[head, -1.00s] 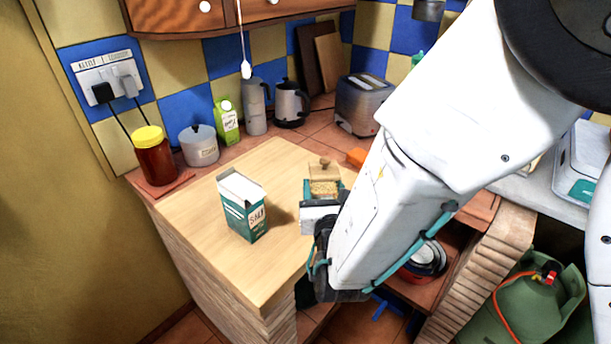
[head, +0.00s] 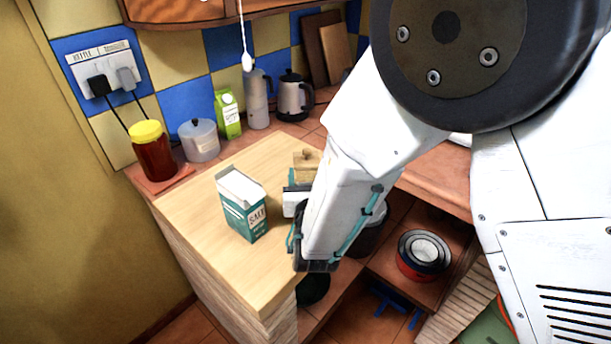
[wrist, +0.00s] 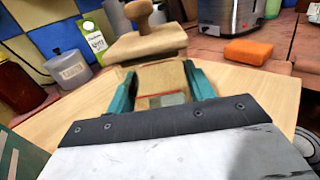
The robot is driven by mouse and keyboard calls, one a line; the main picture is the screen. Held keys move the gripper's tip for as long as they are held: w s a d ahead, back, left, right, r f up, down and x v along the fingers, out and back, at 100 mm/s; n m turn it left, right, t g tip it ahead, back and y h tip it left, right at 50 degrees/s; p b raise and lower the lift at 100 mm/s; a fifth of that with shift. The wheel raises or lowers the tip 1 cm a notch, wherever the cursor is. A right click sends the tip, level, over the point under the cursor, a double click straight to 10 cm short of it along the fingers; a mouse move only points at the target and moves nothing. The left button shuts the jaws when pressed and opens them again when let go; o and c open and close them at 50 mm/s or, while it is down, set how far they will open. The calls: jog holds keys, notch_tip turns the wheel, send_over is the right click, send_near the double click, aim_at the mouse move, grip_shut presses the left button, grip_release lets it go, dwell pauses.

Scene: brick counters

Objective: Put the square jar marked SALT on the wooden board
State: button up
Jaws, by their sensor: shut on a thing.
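My gripper (wrist: 160,84) is shut on a square jar with a knobbed wooden lid (wrist: 150,42), its teal fingers on either side. In the head view, the jar (head: 306,160) is partly hidden behind my gripper (head: 293,178), over or on the back right of the pale wooden board (head: 200,215). I cannot tell whether it touches the board. No marking on the jar is readable. A teal and white carton (head: 242,205) that reads SALT stands upright on the board, to the left of my gripper.
A honey-coloured jar with yellow lid (head: 152,150), a pale round pot (head: 199,141), a green carton (head: 228,115), a grey grinder-like pot (head: 257,98) and a kettle (head: 294,96) line the back. An orange sponge (wrist: 257,51) lies on the tiles. The board's front left is clear.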

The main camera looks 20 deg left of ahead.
jog(key=o, duration=1.2)
jog(key=shift+f, duration=0.1)
jog(key=shift+s, duration=0.1)
jog(key=v, duration=1.2)
